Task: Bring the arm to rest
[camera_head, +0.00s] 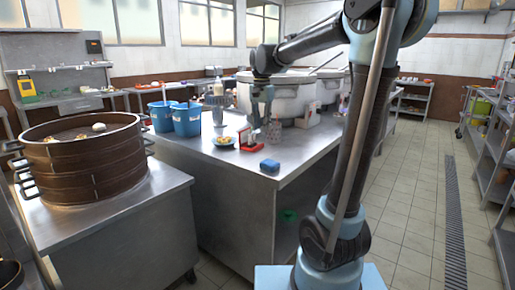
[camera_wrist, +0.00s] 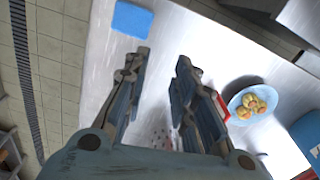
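My gripper (camera_head: 262,112) hangs above the metal counter (camera_head: 225,175), fingers pointing down, in front of the large pale stockpot (camera_head: 290,92). The wrist view shows my gripper (camera_wrist: 161,58) with its two blue-grey fingers apart and nothing held between them. Bare counter shows between and beyond the fingertips. My arm reaches across from the right and is bent at the elbow.
On the counter are a blue block (camera_head: 269,166), a blue plate of food (camera_head: 224,141), a red holder (camera_head: 248,141), a patterned container (camera_head: 273,132) and two blue buckets (camera_head: 187,120). A brown steamer (camera_head: 85,160) stands left. The tiled floor at right is clear.

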